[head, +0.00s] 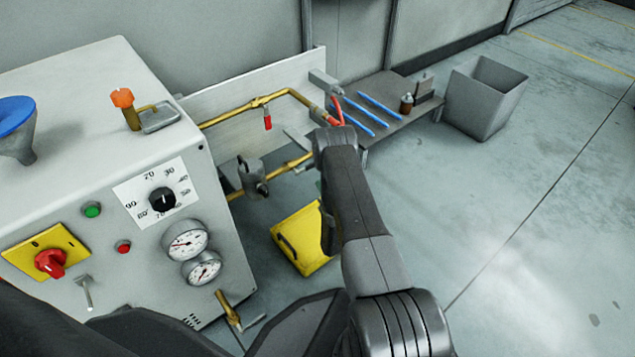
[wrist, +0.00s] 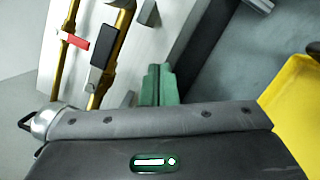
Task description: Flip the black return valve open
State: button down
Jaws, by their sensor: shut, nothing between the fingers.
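The black return valve's lever (wrist: 103,46) shows in the wrist view. It lies roughly along the lower brass pipe (wrist: 120,22), over the pipe. In the head view I cannot clearly make this lever out. My gripper's green fingertips (wrist: 157,72) are shut together and empty. In the wrist view they are below and to the right of the black lever, apart from it. In the head view my arm covers most of the gripper.
A red lever (head: 267,120) hangs crosswise from the upper brass pipe (head: 240,108). A yellow container (head: 301,240) is on the floor below. A shelf (head: 395,117) with blue rods stands behind.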

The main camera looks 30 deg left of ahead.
jog(key=s+d+f+p, duration=0.1)
jog(key=s+d+p, duration=0.1)
jog(key=d, duration=0.5)
jog(key=shift+s+f, duration=0.35)
jog(key=shift+s, duration=0.05)
